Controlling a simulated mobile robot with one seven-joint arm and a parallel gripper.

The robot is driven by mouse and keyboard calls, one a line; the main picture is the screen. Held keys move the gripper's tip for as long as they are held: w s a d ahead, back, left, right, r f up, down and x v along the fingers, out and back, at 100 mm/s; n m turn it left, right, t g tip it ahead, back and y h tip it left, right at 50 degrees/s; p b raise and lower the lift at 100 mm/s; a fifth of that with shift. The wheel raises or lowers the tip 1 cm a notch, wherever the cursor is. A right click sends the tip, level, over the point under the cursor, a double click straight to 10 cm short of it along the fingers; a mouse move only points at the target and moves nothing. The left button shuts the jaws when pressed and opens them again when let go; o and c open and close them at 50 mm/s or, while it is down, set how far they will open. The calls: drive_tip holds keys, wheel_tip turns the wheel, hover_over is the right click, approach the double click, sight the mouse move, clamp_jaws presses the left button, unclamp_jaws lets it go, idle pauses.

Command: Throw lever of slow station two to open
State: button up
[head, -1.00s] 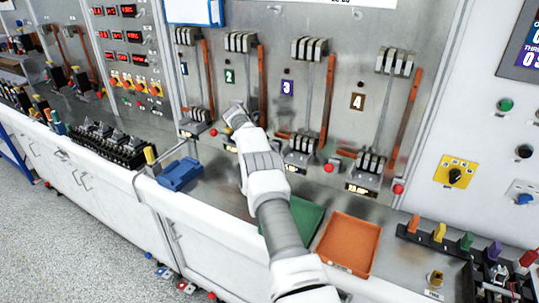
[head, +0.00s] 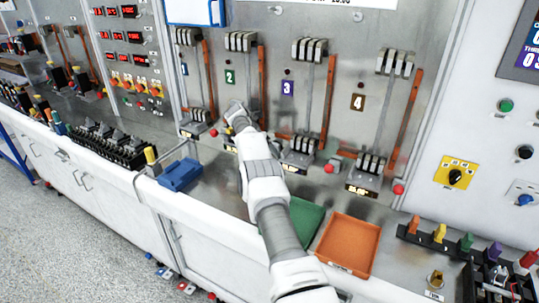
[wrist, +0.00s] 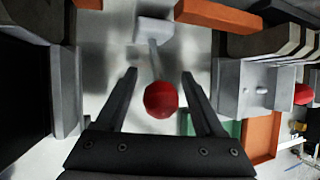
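Station two, marked by a green "2" plate (head: 229,76), is on the metal panel, with a tall orange bar at its right. My gripper (head: 236,108) is at the lower part of this station and hides its lever knob in the head view. In the wrist view a red ball knob (wrist: 160,99) on a thin grey rod (wrist: 155,60) sits between the two fingers of my gripper (wrist: 158,77). The fingers are apart, with a gap on each side of the knob. A grey block (wrist: 154,30) is at the rod's far end.
Neighbouring red knobs of station one (head: 213,132), station three (head: 329,168) and station four (head: 398,189) stick out close by. A blue bin (head: 180,174), a green tray (head: 305,222) and an orange tray (head: 347,245) lie on the counter below.

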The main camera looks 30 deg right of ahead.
drive_tip(key=shift+r, duration=0.1)
drive_tip(key=b+v, duration=0.1)
drive_tip(key=v, duration=1.6)
drive_tip(key=shift+a, duration=0.15)
drive_tip(key=shift+r, duration=0.1)
drive_tip(key=s+a+r+m+t+y+b, duration=0.1)
drive_tip(key=s+a+r+m, duration=0.25)
drive_tip(key=r, duration=0.25)
drive_tip(key=s+a+r+m+t+y, duration=0.1)
drive_tip(key=s+a+r+m, duration=0.15)
drive_tip(key=a+r, duration=0.2)
drive_tip(key=s+a+r+m+t+y, duration=0.1)
drive_tip(key=s+a+r+m, duration=0.2)
drive_tip(key=s, duration=0.3)
drive_tip(key=s+a+r+m, duration=0.3)
drive_tip(key=s, duration=0.3)
drive_tip(key=s+a+f+m+y, duration=0.1)
drive_tip(key=s+a+f+m, duration=0.2)
drive_tip(key=s, duration=0.6)
drive_tip(key=s+a+f+m+t+y+b, duration=0.1)
drive_tip(key=s+a+f+m, duration=0.2)
drive_tip(key=s, duration=0.5)
drive_tip(key=s+a+f+m+t+y+b, duration=0.1)
drive_tip(key=s+a+f+m, duration=0.2)
drive_tip(key=s+m, duration=0.3)
drive_tip(key=s+f, duration=0.1)
drive_tip(key=s, duration=0.2)
drive_tip(key=shift+s+f, duration=0.25)
drive_tip(key=shift+s, duration=0.05)
